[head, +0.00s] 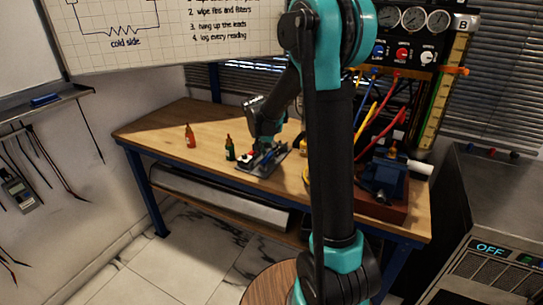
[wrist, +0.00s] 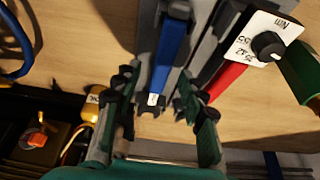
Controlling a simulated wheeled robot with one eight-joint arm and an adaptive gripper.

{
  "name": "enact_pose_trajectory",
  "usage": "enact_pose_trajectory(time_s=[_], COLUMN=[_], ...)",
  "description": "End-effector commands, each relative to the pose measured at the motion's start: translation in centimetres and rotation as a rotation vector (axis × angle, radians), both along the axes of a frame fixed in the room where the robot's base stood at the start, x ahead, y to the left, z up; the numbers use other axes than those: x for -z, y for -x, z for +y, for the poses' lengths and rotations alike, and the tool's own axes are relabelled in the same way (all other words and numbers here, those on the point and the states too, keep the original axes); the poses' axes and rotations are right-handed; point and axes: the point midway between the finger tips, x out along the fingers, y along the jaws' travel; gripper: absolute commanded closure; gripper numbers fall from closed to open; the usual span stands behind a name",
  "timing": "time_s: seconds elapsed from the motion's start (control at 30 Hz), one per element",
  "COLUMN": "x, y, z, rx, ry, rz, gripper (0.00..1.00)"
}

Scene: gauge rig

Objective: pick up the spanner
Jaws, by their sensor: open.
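My gripper (wrist: 155,92) is open, with its fingers on either side of a blue-handled tool (wrist: 171,50) in the wrist view. The blue tool lies in a grey tray (wrist: 207,50). A red-handled tool (wrist: 228,77) lies to its right, beside a white dial plate marked Nm (wrist: 262,46) with a black knob. Which tool is the spanner I cannot tell for sure, as the heads are out of view. In the head view my gripper (head: 264,143) is low over the tray (head: 250,168) on the workbench, hiding much of it.
A green bottle (head: 229,150) stands just left of the tray, and a red bottle (head: 190,138) farther left. A blue vise (head: 385,175) stands at the bench's right end. The bench (head: 155,130) is clear at the left. Coloured leads (head: 372,115) hang behind.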

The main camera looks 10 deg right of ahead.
Motion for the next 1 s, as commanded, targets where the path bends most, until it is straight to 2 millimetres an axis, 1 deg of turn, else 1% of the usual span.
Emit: enact_pose_trajectory(time_s=[0.63,0.67,0.9,1.0], x=[0.47,0.47,0.47,0.46], y=[0.00,0.00,0.00,0.00], z=[0.01,0.01,0.00,0.01], rx=[0.000,0.000,0.000,0.000], ry=[0.000,0.000,0.000,0.000], rz=[0.000,0.000,0.000,0.000], gripper=[0.59,0.60,0.90,1.00])
